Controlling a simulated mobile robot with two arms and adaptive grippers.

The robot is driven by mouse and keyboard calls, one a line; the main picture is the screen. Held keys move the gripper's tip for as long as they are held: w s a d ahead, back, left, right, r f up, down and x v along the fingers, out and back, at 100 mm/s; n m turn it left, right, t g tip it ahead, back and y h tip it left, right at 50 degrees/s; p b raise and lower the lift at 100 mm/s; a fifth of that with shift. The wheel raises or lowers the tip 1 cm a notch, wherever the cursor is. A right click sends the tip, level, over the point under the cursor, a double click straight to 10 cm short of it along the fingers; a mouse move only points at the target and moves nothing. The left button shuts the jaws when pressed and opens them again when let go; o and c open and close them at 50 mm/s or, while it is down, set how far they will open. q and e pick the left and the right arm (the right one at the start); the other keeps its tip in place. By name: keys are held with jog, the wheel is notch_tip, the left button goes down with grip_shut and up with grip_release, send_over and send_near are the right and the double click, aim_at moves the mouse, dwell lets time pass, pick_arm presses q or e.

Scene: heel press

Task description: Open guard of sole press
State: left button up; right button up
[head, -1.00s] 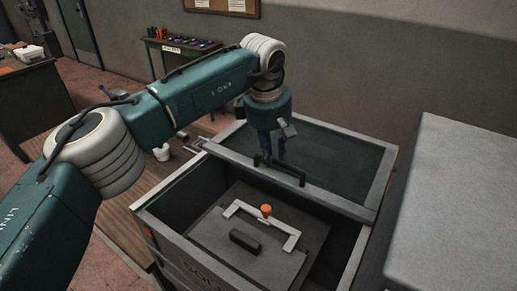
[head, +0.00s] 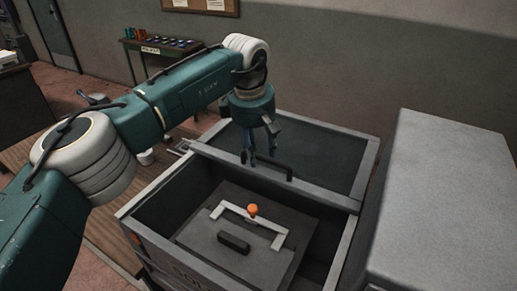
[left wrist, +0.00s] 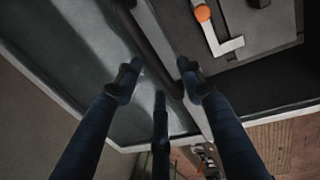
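The sole press (head: 165,247) stands open at the top, its guard slid to the back. The guard is a dark panel in a grey frame (head: 330,196) and bears a black bar handle (head: 280,166). My left gripper (head: 262,157) is over the handle's left part. In the left wrist view its fingers (left wrist: 160,82) are spread on either side of the handle bar (left wrist: 158,45), with gaps showing, so it is open. Whether any finger touches the bar I cannot tell. My right gripper is not in view.
Inside the press lie a plate with a black block (head: 234,243), a pale bracket (head: 276,226) and an orange knob (head: 252,210). A grey cabinet (head: 440,190) stands close on the right. A wooden bench (head: 100,215) is at the left.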

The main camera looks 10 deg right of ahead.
pick_arm(q)
notch_tip(320, 180, up, 12)
jog(key=s+a, duration=0.1)
jog(key=s, duration=0.1)
jog(key=shift+a, duration=0.2)
jog(key=shift+f, duration=0.2)
